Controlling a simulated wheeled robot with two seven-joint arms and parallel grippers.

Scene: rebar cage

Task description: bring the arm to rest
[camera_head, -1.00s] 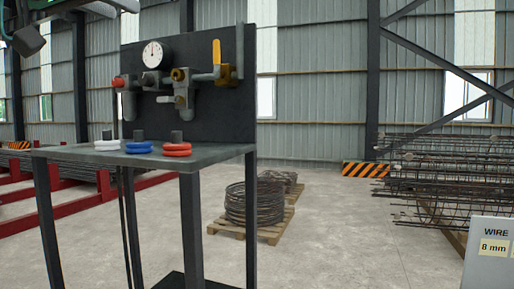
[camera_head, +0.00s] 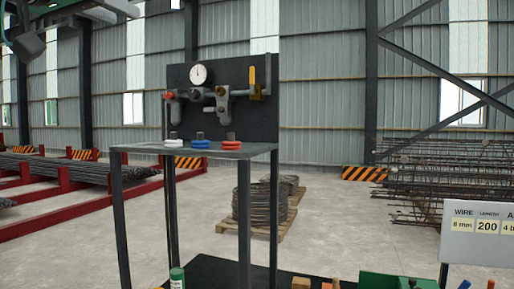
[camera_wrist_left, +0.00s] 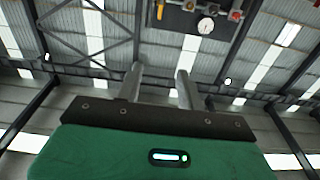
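My left gripper (camera_head: 112,10) is raised at the upper left edge of the head view, in front of the wall and well apart from the bench. In the left wrist view its two grey fingers (camera_wrist_left: 158,86) stand apart above the green housing, with nothing between them. Its fingers point toward the wall and panel side, and the picture there is upside down. I do not make out my right gripper in either view.
A metal stand (camera_head: 245,153) carries a gauge panel (camera_head: 222,125) and white, blue and red rings. Wire coils (camera_head: 262,208) sit on a pallet behind. Rebar cages (camera_head: 435,185) and a wire sign (camera_head: 478,232) are at right. Red racks (camera_head: 62,200) are at left.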

